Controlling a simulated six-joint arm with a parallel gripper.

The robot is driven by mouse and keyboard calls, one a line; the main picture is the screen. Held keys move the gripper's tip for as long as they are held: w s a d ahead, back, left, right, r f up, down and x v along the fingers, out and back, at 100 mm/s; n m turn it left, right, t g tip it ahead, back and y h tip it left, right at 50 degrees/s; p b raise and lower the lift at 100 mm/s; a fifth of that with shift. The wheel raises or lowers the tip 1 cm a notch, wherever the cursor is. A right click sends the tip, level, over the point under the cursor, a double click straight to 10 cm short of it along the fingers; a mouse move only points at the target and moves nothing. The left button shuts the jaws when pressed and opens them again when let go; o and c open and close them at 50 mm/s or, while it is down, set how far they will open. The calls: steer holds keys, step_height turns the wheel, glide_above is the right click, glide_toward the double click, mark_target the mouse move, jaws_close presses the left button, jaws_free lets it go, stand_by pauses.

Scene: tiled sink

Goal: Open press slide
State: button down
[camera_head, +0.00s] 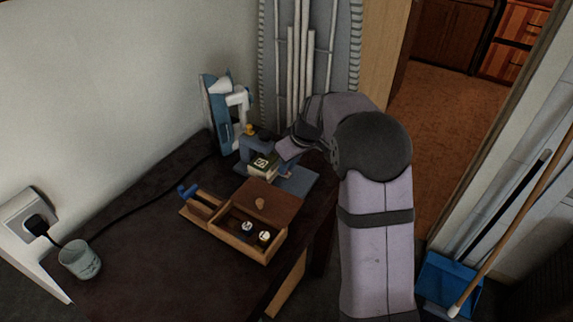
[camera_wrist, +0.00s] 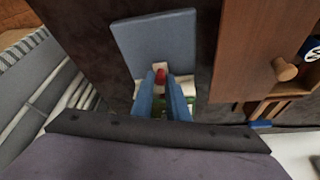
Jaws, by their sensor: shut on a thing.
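The small press (camera_head: 256,146) has a blue-grey frame on a flat blue-grey base plate (camera_head: 300,181) at the table's back right. A pale block with a dark printed mark (camera_head: 263,164) sits at its front. My gripper (camera_head: 284,152) reaches in from the right, close against the press. In the wrist view, two blue finger-like parts close in on a small red-tipped pale piece (camera_wrist: 160,75), with the plate (camera_wrist: 155,42) beyond. My gripper (camera_wrist: 160,92) is shut on that piece, which I take for the press slide. The slide's full shape is hidden between the fingers.
A wooden box (camera_head: 213,230) with a knobbed brown lid (camera_head: 270,195) and small printed pieces inside stands in front of the press. A blue-and-white device (camera_head: 215,115) stands behind left. A cup (camera_head: 80,260) stands at the far left. The table's front left is clear.

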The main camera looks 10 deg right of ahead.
steer(key=s+d+b, duration=0.2)
steer(key=s+d, duration=0.3)
steer(key=shift+s+d+b, duration=0.35)
steer(key=shift+d, duration=0.05)
steer(key=c, duration=1.7)
jaws_free()
steer(key=shift+r, duration=0.1)
steer(key=shift+v, duration=3.65)
